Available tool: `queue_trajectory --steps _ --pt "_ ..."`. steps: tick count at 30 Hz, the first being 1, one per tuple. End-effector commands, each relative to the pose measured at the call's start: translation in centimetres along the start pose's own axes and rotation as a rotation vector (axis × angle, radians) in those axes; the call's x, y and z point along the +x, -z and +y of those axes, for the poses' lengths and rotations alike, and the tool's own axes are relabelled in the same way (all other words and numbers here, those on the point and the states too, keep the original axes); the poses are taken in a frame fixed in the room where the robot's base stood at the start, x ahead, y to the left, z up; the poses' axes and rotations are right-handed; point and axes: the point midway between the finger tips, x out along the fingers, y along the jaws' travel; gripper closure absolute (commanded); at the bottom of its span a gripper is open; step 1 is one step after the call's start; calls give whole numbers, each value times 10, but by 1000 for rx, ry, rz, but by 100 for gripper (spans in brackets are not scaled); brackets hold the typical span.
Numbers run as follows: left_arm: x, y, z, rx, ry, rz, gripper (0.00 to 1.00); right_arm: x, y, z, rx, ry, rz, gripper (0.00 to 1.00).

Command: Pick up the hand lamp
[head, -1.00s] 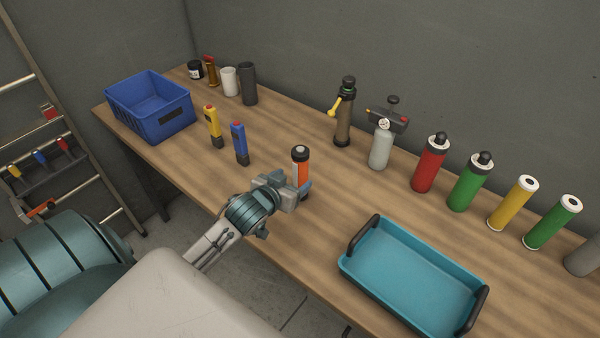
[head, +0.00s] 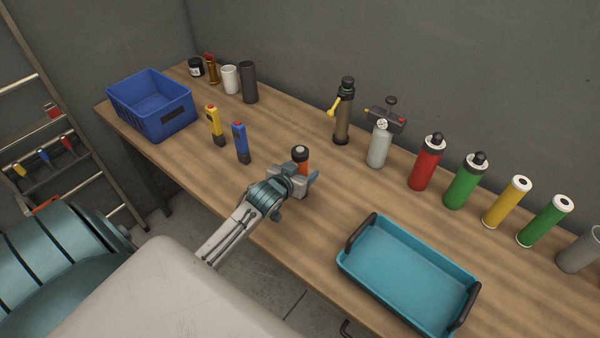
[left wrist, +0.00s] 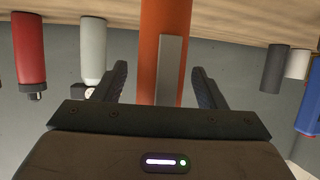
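The hand lamp, by its look an upright orange cylinder with a dark top (head: 300,155), stands on the wooden table. My left gripper (head: 308,180) is in front of it and hides its lower part in the head view. In the left wrist view the orange body (left wrist: 150,60), with a grey strip along it, stands between the two dark fingers of the left gripper (left wrist: 162,82). A gap shows on each side, so the fingers are open around it and not closed on it. My right gripper is not in view.
A blue tool (head: 240,142) and a yellow tool (head: 214,125) stand to the left. A blue crate (head: 150,118) is farther left. A teal tray (head: 400,290) lies at the right front. Red (head: 427,165) and green (head: 465,182) cylinders stand behind the tray. Table around the lamp is clear.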

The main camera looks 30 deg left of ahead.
Motion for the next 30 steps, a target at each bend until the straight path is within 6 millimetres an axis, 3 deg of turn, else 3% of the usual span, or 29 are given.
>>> queue_trajectory --steps 1,7,17,23,27,30 --pt "0 0 0 0 0 0 46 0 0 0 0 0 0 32" --pt "0 0 0 0 0 0 85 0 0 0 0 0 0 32" --pt "-1 3 0 1 0 2 86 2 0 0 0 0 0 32" --pt "-6 16 0 3 0 5 86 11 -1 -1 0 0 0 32" --pt "-16 32 0 3 -1 4 86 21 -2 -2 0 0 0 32" --pt "-37 21 -2 6 0 0 86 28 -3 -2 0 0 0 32"
